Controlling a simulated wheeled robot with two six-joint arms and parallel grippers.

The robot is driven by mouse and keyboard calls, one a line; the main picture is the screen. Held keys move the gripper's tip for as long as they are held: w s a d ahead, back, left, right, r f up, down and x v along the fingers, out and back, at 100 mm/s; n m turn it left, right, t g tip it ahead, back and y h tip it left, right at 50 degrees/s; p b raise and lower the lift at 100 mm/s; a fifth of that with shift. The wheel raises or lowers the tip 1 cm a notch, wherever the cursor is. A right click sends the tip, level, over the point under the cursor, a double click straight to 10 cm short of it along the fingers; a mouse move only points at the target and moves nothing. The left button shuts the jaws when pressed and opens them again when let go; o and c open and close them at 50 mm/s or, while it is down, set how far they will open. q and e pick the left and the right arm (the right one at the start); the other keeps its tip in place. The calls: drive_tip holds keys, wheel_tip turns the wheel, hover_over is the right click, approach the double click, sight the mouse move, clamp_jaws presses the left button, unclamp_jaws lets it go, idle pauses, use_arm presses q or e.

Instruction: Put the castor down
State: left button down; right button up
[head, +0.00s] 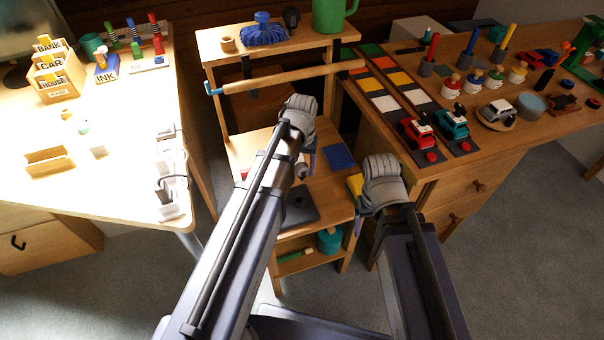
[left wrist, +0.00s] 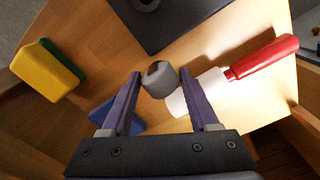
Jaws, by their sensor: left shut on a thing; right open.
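In the left wrist view my left gripper (left wrist: 158,86) is shut on a small grey round piece, which I take for the castor (left wrist: 158,78). It sits between the fingertips above a wooden shelf (left wrist: 95,75); whether it touches the shelf is unclear. In the head view my left gripper (head: 308,165) is over the shelf of the wooden stand, mostly hidden behind its wrist. My right gripper (head: 357,222) is open, at the right side of the stand, and its fingers are mostly hidden.
A dark plate (left wrist: 190,18) with a round fitting lies on the shelf. A white cylinder with a red handle (left wrist: 262,58) lies close beside the castor. A yellow and green block (left wrist: 48,72) and a blue piece (left wrist: 115,116) are also there. Bare wood shows between them.

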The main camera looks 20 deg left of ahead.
sight(302, 165)
use_arm(q)
drive_tip(key=shift+f, duration=0.5)
use_arm(e)
drive_tip(key=shift+f, duration=0.5)
use_arm(q)
drive_tip(key=shift+f, duration=0.15)
use_arm(e)
drive_tip(key=shift+f, duration=0.1)
use_arm(q)
drive_tip(key=shift+f+b, duration=0.25)
drive_tip(key=shift+b, duration=0.2)
drive_tip(key=shift+c, duration=0.7)
unclamp_jaws()
use_arm(e)
drive_tip(key=shift+f, duration=0.25)
use_arm(q)
drive_tip(key=shift+r, duration=0.1)
wheel_tip(302, 165, up, 13)
drive_tip(key=p, duration=1.3)
use_arm(e)
wheel_tip(302, 165, up, 13)
use_arm(q)
drive_tip(key=shift+f, duration=0.3)
use_arm(e)
drive_tip(key=shift+f, duration=0.25)
